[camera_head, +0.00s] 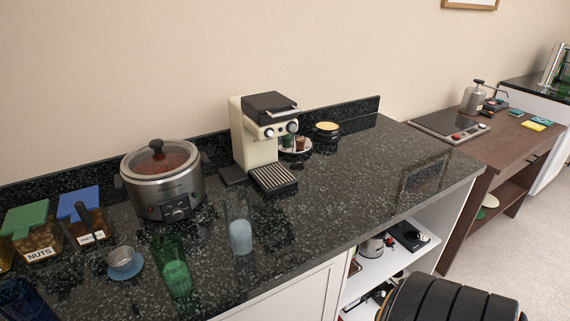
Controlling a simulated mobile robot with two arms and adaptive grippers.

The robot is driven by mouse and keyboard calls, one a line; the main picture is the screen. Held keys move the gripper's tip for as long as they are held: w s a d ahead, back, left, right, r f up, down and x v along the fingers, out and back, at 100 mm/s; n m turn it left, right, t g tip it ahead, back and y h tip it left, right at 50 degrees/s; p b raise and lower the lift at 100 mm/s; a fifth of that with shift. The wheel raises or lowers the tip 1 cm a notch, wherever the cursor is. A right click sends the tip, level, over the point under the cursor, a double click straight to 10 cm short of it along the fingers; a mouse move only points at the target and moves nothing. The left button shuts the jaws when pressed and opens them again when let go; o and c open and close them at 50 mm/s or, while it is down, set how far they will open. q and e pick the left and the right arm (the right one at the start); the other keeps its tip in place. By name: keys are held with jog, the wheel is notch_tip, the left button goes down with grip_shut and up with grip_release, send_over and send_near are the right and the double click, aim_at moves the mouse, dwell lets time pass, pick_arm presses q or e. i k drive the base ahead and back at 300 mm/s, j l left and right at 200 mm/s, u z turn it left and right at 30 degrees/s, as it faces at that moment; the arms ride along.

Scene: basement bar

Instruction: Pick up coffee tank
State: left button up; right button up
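A cream and black coffee machine (262,132) stands upright on the dark speckled counter (335,190), with a ribbed drip tray (273,177) at its front. I cannot tell for sure which thing is the coffee tank; no separate tank shows clearly on the machine, and its back is hidden. A small dark flat piece (232,175) lies beside the machine's left side. A grey metal canister (473,98) with a dark top stands on the brown table at the right. Neither of my grippers is in view.
A slow cooker (162,180) stands left of the machine. A clear glass (239,225), a green glass (175,267) and a small cup (122,260) are near the front edge. A black ribbed thing (450,300) is at bottom right. The counter's right part is clear.

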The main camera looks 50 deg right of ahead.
aim_at(236, 198)
jog(key=z, duration=1.15)
